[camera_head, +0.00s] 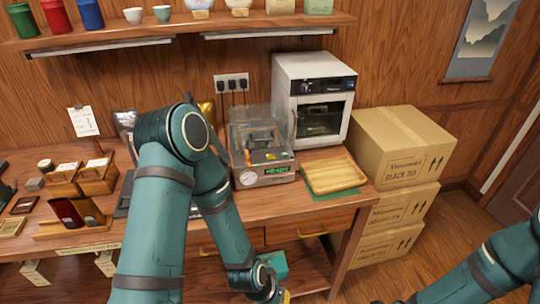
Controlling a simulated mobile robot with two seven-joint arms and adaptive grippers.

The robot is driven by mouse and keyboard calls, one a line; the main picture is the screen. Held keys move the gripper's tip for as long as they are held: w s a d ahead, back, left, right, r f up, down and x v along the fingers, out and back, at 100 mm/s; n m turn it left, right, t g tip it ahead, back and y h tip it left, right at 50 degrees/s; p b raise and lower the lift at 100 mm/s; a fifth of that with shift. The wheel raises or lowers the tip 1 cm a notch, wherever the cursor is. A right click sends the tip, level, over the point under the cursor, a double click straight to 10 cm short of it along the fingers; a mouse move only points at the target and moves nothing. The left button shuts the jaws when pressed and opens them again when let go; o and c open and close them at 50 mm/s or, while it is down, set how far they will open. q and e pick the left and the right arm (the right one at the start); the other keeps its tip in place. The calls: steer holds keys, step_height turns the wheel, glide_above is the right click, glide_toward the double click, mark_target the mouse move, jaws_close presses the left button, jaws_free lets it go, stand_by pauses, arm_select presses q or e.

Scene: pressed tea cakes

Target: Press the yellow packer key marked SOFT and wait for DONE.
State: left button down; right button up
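The packer (264,180) stands on the wooden counter, with a clear cover, a round gauge at its lower left front and a lit green display (277,171). The display text is too small to read. Small yellow and orange marks show on its top near the front; I cannot tell which is the SOFT key. My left arm rises in front of the counter and bends down, left of the packer. My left gripper (270,292) is low in front of the counter, away from the packer and partly cut off by the bottom edge.
A wooden tray (333,188) on a green mat lies right of the packer. A white oven-like appliance (290,75) stands behind. Cardboard boxes (405,160) are stacked at right. Wooden holders (97,181) crowd the left counter. A shelf (260,24) hangs above.

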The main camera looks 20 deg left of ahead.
stand_by(0.8)
jaws_close()
stand_by(1.2)
